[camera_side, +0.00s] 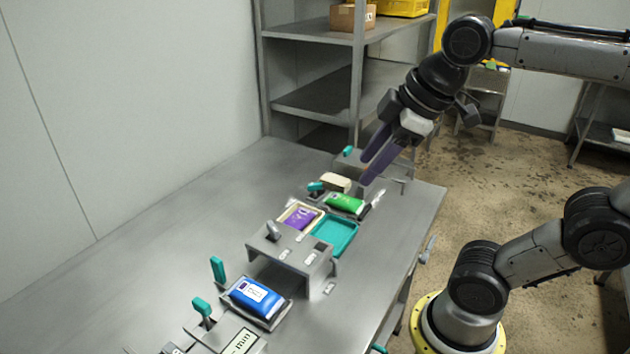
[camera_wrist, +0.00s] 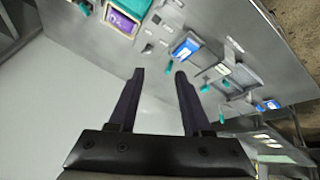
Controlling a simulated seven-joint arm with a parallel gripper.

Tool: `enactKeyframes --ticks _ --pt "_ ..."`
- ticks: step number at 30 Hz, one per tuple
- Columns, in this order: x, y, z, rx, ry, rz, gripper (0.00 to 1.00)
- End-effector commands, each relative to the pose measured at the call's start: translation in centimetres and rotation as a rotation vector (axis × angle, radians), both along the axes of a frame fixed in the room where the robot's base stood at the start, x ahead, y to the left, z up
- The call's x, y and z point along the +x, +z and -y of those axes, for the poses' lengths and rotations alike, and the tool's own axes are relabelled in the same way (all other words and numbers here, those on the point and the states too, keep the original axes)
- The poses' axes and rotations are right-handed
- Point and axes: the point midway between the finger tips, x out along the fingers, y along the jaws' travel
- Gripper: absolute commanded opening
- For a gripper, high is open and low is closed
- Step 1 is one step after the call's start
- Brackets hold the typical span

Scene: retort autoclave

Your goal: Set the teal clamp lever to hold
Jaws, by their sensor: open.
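Several teal levers stand on the bench fixtures, and I cannot tell which one is the clamp lever. In the side view, one teal lever (camera_side: 218,269) stands upright near the left. Another teal lever (camera_side: 202,308) is on the labelled box in front. A third teal lever (camera_side: 316,187) lies beside the trays, and a teal knob (camera_side: 348,151) tops a grey box farther back. My gripper (camera_side: 367,170) is open and empty above the far end of the bench, apart from the levers. In the wrist view, my gripper (camera_wrist: 159,73) points towards the bench, with a small teal handle (camera_wrist: 169,68) beyond its fingertips.
A grey bracket (camera_side: 290,250) stands mid-bench. A blue pouch (camera_side: 256,297) lies in a holder, a purple pouch (camera_side: 300,217) in a tray, and a green pouch (camera_side: 345,203) behind an empty teal tray (camera_side: 335,232). The bench's left side (camera_side: 150,240) is clear. Shelving (camera_side: 320,95) stands behind.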

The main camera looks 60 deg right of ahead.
Motion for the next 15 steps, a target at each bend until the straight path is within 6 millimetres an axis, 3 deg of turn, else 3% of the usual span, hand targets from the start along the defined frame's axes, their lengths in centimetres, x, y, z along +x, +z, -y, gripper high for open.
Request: enactKeyframes --ticks 3,7,11,15 --pt "3.7 2.6 1.0 -0.067 0.090 -0.029 0.49" --pt "8.2 4.5 2.8 -0.132 0.183 -0.075 0.49" --pt "12.9 5.3 5.2 -0.178 0.260 -0.128 0.49" --pt "17.7 4.7 8.4 -0.209 0.323 -0.187 0.49"
